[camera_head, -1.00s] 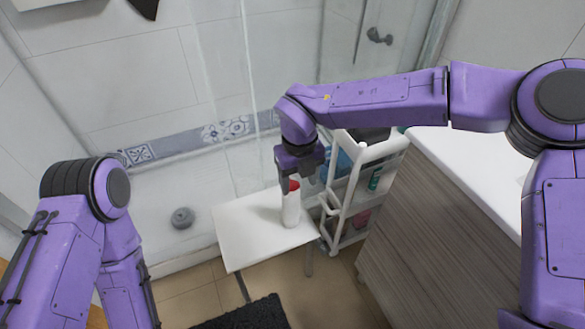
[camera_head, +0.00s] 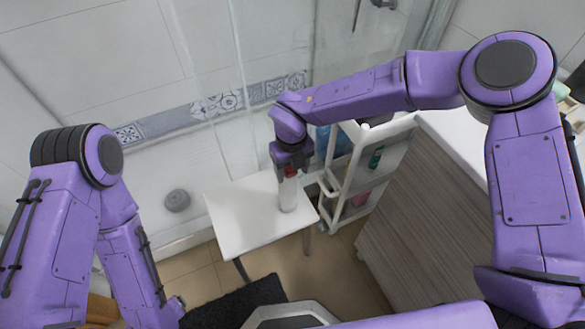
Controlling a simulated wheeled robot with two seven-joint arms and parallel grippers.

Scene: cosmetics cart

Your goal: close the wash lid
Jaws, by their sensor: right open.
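A white wash bottle (camera_head: 288,196) with a red top (camera_head: 291,173) stands upright on a small white table (camera_head: 240,222). My right gripper (camera_head: 291,170) is at the top of the bottle, pointing down, with its fingers around or just in front of the red top. The fingers hide part of the top, so I cannot tell how the lid sits. My right gripper is open. My left arm (camera_head: 75,215) is folded at the left side, and its gripper does not show.
A white cart (camera_head: 333,187) with bottles on its shelves stands close to the right of the table. A wood-fronted cabinet (camera_head: 420,220) with a white top is further right. A dark mat (camera_head: 235,302) lies on the floor in front. The table's left part is bare.

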